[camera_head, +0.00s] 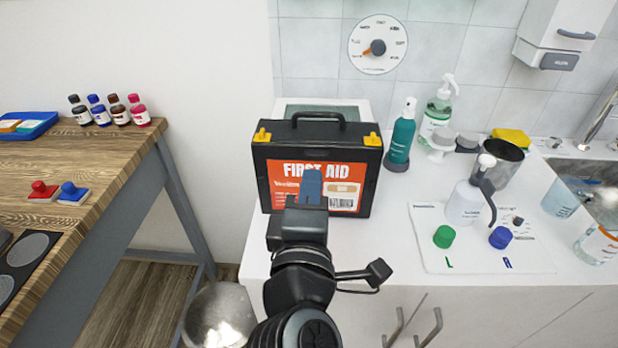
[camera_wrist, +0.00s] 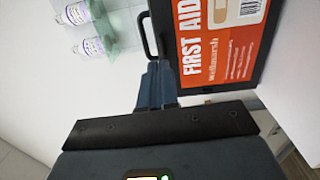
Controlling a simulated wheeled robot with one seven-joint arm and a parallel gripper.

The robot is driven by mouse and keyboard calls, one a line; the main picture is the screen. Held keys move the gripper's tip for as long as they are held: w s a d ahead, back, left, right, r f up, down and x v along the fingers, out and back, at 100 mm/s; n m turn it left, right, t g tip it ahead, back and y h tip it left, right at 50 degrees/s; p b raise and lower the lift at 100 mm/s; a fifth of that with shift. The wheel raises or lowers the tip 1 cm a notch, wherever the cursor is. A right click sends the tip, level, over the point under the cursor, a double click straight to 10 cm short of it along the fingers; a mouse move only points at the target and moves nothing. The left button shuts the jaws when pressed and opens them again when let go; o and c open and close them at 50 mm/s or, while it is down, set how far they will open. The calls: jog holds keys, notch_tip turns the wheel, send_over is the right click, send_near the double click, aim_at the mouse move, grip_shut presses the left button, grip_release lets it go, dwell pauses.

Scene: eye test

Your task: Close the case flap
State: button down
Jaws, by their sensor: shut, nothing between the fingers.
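The black first aid case (camera_head: 262,178) stands upright on the white counter, with a dark handle (camera_head: 318,117) on top and yellow latches (camera_head: 262,136) at its upper corners. Its front carries an orange FIRST AID label (camera_head: 285,180). I cannot tell which part is the flap or how far it stands open. My gripper (camera_head: 312,180) is in front of the label and hides its middle. In the wrist view my gripper's blue-grey fingers (camera_wrist: 156,85) are together and empty, beside the case (camera_wrist: 270,55). Whether they touch it is unclear.
A teal spray bottle (camera_head: 402,135) stands close to the case's right. A white pump bottle (camera_head: 465,202) and green (camera_head: 444,236) and blue (camera_head: 501,237) caps are further right. A wooden table (camera_head: 110,165) is on the left. The counter just right of my gripper is clear.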

jog(key=s+b, duration=0.2)
jog(key=s, duration=0.6)
jog(key=s+d+f+n+t+h, duration=0.1)
jog(key=s+d+n+h, duration=0.1)
jog(key=s+d+n, duration=0.45)
jog(key=s+d+f+n+t+h, duration=0.1)
jog(key=s+d+n+h, duration=0.15)
jog(key=d+n, duration=0.55)
jog(key=s+d+f+m+g+y, duration=0.2)
jog(key=s+m, duration=0.7)
jog(key=m, duration=0.7)
jog(key=s+d+f+m+g+y, duration=0.3)
jog(key=s+d+f+m, duration=0.2)
jog(key=s+m, duration=0.5)
jog(key=m, duration=0.5)
jog(key=shift+s+d+f+m+g+y, duration=0.15)
jog(key=shift+s+f+m+g+y, duration=0.15)
jog(key=shift+f+m+y, duration=0.1)
